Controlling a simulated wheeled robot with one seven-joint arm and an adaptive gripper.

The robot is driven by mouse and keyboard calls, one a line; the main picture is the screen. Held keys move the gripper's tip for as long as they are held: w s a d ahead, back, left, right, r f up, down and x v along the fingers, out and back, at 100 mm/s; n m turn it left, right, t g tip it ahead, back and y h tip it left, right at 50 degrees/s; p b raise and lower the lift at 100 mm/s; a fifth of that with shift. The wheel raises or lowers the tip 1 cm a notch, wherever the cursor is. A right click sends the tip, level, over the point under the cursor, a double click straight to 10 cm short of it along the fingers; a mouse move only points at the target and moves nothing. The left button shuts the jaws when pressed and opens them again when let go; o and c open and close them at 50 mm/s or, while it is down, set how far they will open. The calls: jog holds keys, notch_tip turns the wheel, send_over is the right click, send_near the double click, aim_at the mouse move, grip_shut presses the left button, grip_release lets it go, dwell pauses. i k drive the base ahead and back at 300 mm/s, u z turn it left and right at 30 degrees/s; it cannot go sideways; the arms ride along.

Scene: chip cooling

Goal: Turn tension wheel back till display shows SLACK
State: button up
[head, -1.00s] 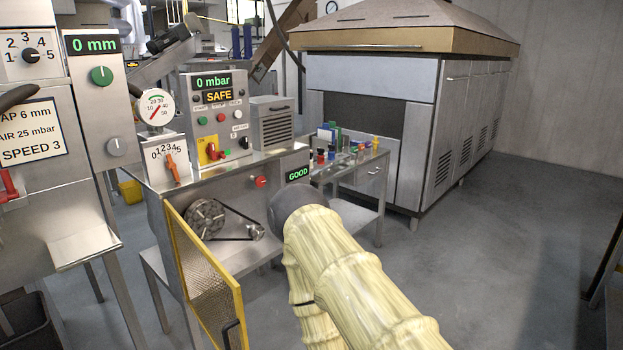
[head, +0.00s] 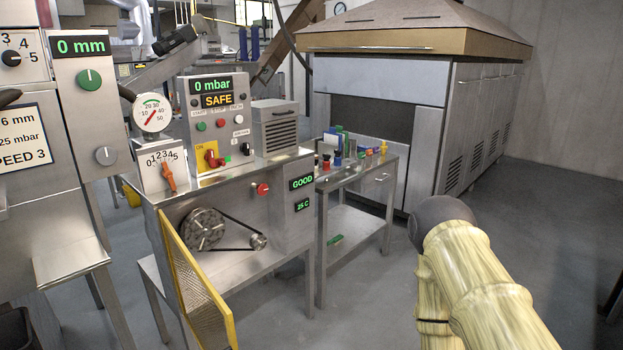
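The tension display (head: 302,183) reads GOOD in green on the front right of the cooling machine. A small red knob (head: 262,189) sits just left of it; it may be the tension wheel, but its shape is too small to be sure. Below, the belt (head: 232,222) runs from a large grey pulley (head: 202,229) to a small pulley (head: 258,241), both exposed. My arm, in a pale yellow sleeve, fills the lower right, apart from the machine. My gripper is not in view.
The yellow-framed mesh guard (head: 190,278) stands open toward me. The panel (head: 217,92) reads 0 mbar and SAFE. A second display (head: 303,205) reads 25 C. A side table (head: 345,174) with small items stands right of the machine. Floor before it is clear.

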aim_at(262, 189)
jog(key=u, duration=0.05)
jog(key=i, duration=1.05)
jog(key=u, duration=1.3)
